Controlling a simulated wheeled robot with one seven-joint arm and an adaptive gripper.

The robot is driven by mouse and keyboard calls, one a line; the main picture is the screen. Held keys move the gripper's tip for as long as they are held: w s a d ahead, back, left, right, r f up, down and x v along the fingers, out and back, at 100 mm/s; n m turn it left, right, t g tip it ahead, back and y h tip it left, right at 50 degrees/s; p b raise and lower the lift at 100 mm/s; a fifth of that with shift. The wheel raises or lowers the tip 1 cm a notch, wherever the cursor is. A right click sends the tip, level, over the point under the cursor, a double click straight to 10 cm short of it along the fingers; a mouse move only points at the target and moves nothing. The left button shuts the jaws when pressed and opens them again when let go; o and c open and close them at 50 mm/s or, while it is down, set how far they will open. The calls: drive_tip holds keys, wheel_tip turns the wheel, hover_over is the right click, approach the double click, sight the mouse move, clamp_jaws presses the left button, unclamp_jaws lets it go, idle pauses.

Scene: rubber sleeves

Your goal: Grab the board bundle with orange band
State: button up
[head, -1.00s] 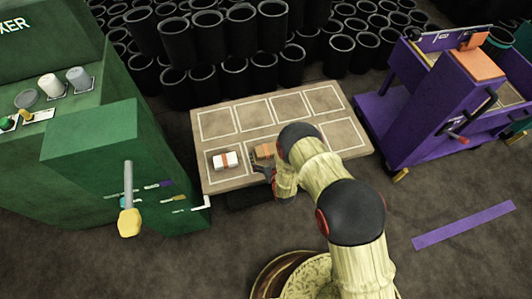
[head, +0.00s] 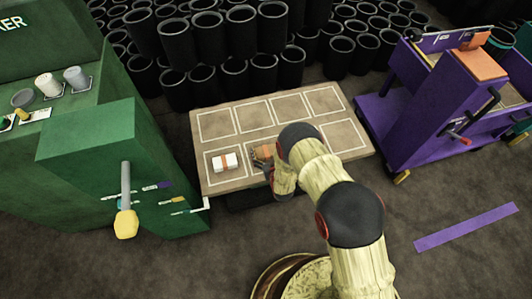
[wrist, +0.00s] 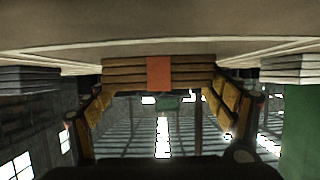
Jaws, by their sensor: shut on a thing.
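The brown board bundle (head: 262,152) with an orange band sits in a marked cell on the front row of the table, partly hidden by my arm in the head view. In the wrist view, which looks upside down, the board bundle (wrist: 190,73) is centred, its orange band facing the camera. My gripper (wrist: 158,100) has its two yellow-padded fingers at either end of the bundle, shut on it. The bundle appears to be at the table surface; I see no clear gap. In the head view my gripper (head: 268,168) is largely hidden by my arm.
A white bundle with an orange band (head: 225,162) lies in the cell to the left. A green machine (head: 140,150) stands left, a purple cart (head: 440,115) right, black sleeves (head: 240,32) behind.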

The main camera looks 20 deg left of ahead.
drive_tip(key=c, duration=0.3)
drive_tip(key=shift+c, duration=0.2)
